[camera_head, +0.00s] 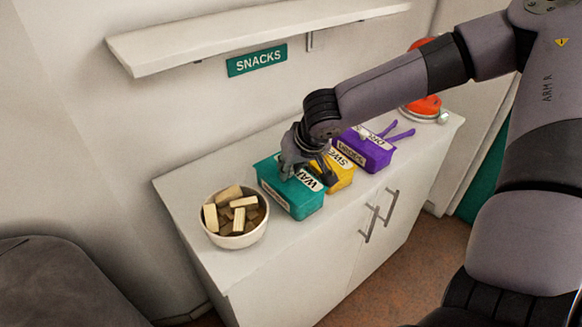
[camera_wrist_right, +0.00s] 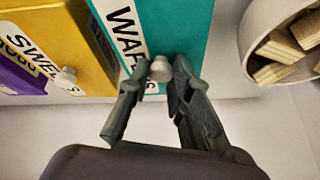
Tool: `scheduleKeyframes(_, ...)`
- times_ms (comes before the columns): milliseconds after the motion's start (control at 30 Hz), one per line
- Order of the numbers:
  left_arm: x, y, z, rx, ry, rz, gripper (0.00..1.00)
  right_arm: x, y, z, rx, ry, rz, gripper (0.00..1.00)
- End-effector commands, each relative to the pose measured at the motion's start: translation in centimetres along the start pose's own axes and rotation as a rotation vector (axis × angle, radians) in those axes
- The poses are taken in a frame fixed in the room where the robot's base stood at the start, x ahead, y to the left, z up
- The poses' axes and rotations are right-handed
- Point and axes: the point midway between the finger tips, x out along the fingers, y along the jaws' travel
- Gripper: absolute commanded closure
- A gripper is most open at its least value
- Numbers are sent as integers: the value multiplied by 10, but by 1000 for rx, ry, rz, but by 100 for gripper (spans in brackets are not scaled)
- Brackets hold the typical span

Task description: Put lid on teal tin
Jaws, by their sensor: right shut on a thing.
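The teal tin (camera_head: 292,204) stands on the white cabinet, between a bowl and a yellow tin. Its teal lid, with a white label whose start reads "WAF", lies over the tin's top. The lid also shows in the wrist view (camera_wrist_right: 186,22). My right gripper (camera_head: 302,170) is over the lid, pointing down. In the wrist view its fingers (camera_wrist_right: 157,82) are on both sides of the lid's pale round knob (camera_wrist_right: 160,66), shut on it. I cannot tell whether the lid sits fully on the rim. My left gripper is not in view.
A bowl (camera_head: 262,234) of wafer pieces stands left of the teal tin. A yellow tin (camera_head: 341,177) and a purple tin (camera_head: 374,157) stand close on its right. A red object (camera_head: 428,104) is at the far end. A shelf (camera_head: 230,35) hangs above.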

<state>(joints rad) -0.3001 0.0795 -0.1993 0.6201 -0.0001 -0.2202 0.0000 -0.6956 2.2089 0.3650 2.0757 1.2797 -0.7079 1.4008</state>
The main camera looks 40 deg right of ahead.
Motion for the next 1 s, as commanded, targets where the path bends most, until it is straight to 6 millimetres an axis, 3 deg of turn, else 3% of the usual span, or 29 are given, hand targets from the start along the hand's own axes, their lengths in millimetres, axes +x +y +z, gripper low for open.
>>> scheduleKeyframes(167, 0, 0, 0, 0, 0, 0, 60, 0, 0, 0, 0, 0, 0, 100)
scheduleKeyframes(200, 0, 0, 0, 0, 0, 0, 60, 0, 0, 0, 0, 0, 0, 79)
scheduleKeyframes(533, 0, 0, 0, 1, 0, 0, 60, 0, 0, 0, 0, 0, 0, 57)
scheduleKeyframes(767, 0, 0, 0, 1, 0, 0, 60, 0, 0, 0, 0, -1, 0, 57)
scheduleKeyframes(1000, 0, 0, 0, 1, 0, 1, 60, 0, 0, 0, 0, -1, 0, 41)
